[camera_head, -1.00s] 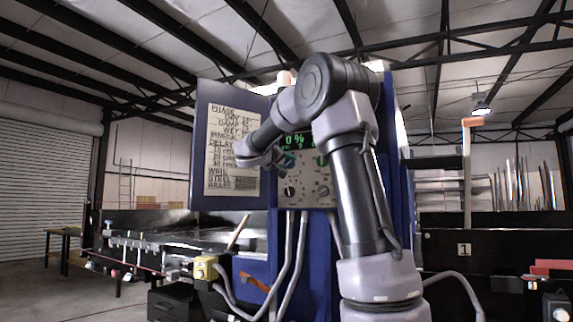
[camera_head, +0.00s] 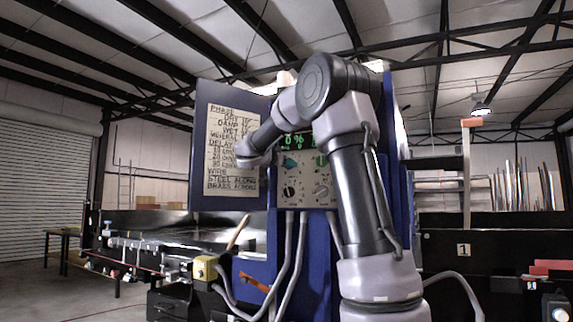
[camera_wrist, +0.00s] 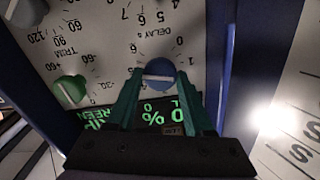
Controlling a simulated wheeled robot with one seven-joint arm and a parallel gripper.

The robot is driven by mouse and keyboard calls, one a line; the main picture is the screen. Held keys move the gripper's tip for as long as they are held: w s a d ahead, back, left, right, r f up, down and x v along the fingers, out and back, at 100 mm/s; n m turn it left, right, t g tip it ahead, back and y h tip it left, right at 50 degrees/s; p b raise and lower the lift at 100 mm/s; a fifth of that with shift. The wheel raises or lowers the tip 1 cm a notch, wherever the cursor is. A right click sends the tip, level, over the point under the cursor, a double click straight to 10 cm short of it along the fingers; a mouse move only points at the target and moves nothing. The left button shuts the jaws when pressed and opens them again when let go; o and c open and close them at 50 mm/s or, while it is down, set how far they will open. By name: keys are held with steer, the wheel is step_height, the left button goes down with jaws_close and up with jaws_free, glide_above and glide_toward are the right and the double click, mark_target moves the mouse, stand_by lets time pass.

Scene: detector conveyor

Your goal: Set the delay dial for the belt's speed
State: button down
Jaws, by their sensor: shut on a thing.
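The blue delay dial (camera_wrist: 158,71) sits on the grey panel, with "DELAY s" and a number scale printed around it, upside down in the wrist view. My gripper (camera_wrist: 160,84) has its two teal fingers on either side of this dial and is shut on it. A pale line shows across the dial's face, but I cannot read its exact setting. In the head view the panel (camera_head: 305,197) is partly behind my arm. A handwritten sheet (camera_head: 231,112) to its left lists phase, delay and wire notes; my wrist covers part of it.
A green knob (camera_wrist: 69,91) stands beside the delay dial, and a dark knob (camera_head: 290,191) is lower on the panel. A lit green display (camera_wrist: 158,112) lies close by the fingers. The blue door (camera_head: 225,197) stands open at left. Grey cables (camera_head: 297,250) hang below.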

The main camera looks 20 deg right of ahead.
steer(key=m, duration=0.5)
steer(key=shift+f+m, duration=0.25)
steer(key=shift+m, duration=0.15)
stand_by(0.4)
steer(key=shift+c, duration=1.7)
jaws_free()
steer(key=shift+o, duration=0.2)
steer(key=shift+r, duration=0.1)
steer(key=v, duration=1.1)
steer(key=shift+d, duration=0.1)
